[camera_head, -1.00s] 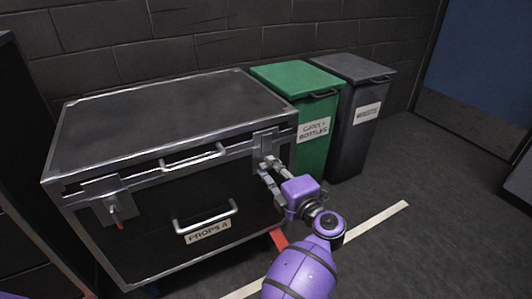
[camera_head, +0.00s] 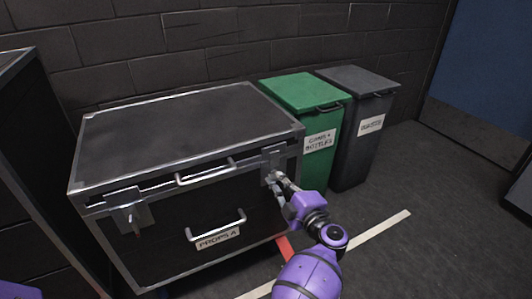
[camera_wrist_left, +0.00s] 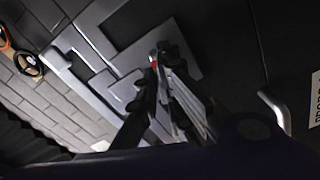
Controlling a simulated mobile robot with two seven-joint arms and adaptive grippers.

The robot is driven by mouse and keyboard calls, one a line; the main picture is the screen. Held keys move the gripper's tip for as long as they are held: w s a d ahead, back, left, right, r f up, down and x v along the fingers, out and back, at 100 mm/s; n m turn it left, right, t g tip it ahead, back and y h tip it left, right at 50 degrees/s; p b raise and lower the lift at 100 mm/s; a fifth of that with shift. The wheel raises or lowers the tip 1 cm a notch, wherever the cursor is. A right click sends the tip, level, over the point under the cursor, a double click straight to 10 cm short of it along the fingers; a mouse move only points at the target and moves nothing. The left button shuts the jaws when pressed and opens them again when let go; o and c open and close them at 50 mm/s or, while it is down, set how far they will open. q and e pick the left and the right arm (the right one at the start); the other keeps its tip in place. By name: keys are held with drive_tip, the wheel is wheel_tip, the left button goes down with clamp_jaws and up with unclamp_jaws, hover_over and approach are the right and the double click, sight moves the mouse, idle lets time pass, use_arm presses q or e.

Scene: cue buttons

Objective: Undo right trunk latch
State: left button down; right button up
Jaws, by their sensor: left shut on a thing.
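The black trunk (camera_head: 180,130) with metal edges stands on the floor with its lid down. Its right trunk latch (camera_head: 270,158) is a grey metal plate at the front right. My left gripper (camera_head: 277,180) is at this latch, shut on its small lever. In the left wrist view, the fingers (camera_wrist_left: 158,85) close around the lever's red tip (camera_wrist_left: 153,63), in front of the latch plate (camera_wrist_left: 190,45). The fingers hide most of the lever. The left latch (camera_head: 132,212) has its lever hanging down. My right gripper is not in view.
Two handles (camera_head: 218,228) and a "PROPS A" label (camera_head: 218,239) are on the trunk's front. A green bin (camera_head: 318,170) and a dark grey bin (camera_head: 352,150) stand right of it. A dark cabinet (camera_head: 30,130) is at the left.

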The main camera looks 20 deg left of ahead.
use_arm(q)
drive_tip(key=shift+w+r+m+p, duration=0.1)
drive_tip(key=shift+m+p, duration=1.45)
drive_tip(key=shift+m, duration=1.9)
drive_tip(key=shift+r+m+p, duration=0.1)
drive_tip(key=shift+m+p, duration=1.4)
drive_tip(key=shift+m, duration=1.95)
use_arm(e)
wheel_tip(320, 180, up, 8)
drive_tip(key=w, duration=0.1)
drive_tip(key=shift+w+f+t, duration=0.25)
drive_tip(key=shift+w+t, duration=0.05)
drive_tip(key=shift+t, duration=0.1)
use_arm(q)
drive_tip(key=shift+f, duration=0.1)
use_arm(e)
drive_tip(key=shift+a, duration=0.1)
use_arm(q)
drive_tip(key=c, duration=1.9)
unclamp_jaws()
